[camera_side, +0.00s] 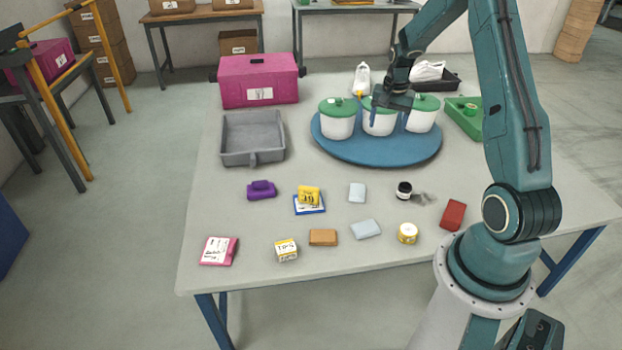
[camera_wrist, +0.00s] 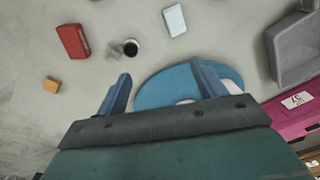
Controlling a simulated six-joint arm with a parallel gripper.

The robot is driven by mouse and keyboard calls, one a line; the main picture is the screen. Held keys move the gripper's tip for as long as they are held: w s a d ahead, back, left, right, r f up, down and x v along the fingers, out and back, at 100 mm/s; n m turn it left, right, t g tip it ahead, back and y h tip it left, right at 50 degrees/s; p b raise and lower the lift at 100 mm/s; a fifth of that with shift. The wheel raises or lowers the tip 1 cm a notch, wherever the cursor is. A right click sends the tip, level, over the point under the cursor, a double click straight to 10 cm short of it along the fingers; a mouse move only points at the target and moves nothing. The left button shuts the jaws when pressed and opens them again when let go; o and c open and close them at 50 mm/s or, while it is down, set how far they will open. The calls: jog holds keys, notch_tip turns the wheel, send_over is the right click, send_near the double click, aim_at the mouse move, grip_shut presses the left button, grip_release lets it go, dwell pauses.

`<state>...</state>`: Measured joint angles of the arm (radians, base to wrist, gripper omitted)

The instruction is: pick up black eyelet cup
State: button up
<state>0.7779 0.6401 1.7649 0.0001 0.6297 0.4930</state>
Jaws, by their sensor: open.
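The black eyelet cup (camera_side: 404,189) is a small round black pot with a pale band, standing on the grey table right of centre. It also shows from above in the wrist view (camera_wrist: 131,47), a dark round shape with a grey smudge or shadow beside it. My gripper (camera_side: 390,112) is above the round blue board (camera_side: 345,157), in front of the white tubs with green lids. In the wrist view my gripper (camera_wrist: 162,86) has its two blue fingers wide apart with nothing between them. The cup lies beyond the fingertips, apart from them.
A grey bin (camera_side: 252,160) and pink case (camera_side: 258,80) stand at the left. A green tray (camera_side: 468,118) is at the right.

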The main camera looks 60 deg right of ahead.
aim_at(406, 185)
jog(key=s+d+f+m, duration=0.2)
jog(key=s+d+f, duration=0.1)
jog(key=f, duration=0.4)
jog(key=s+d+f+m, duration=0.2)
jog(key=s+d+f, duration=0.2)
jog(key=f, duration=0.4)
jog(key=shift+d+f+g+y, duration=0.15)
jog(key=shift+d+g+y, duration=0.25)
jog(key=shift+d, duration=0.45)
jog(key=shift+f, duration=4.25)
jog(key=shift+f, duration=0.1)
jog(key=shift+d+f, duration=0.15)
jog(key=shift+f, duration=2.35)
jog(key=c, duration=1.1)
jog(key=shift+r, duration=0.2)
jog(key=shift+c, duration=0.2)
